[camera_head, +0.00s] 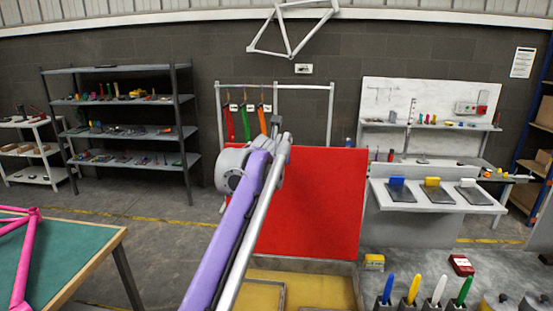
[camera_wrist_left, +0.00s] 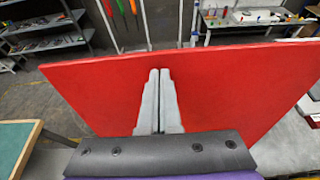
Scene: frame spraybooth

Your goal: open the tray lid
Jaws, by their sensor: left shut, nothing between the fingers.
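The tray lid is a large flat red panel (camera_head: 320,205). In the head view it stands steeply raised at the back of a tray with a yellow inside (camera_head: 325,290). My left gripper (camera_head: 275,122) is at the top edge of the lid, left of its middle, with its arm crossing in front of the lid. In the left wrist view the red lid (camera_wrist_left: 235,95) spreads wide behind the fingers. The left fingers (camera_wrist_left: 157,72) are together, with nothing between them. Whether they touch the lid is unclear. My right gripper is not in view.
A green-topped table (camera_head: 70,260) with a pink frame (camera_head: 28,225) is at the left. Colored-handled tools (camera_head: 412,288) stand at the front right. A white rack (camera_head: 330,110) with hanging straps stands behind the lid. Shelves (camera_head: 120,130) line the back wall.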

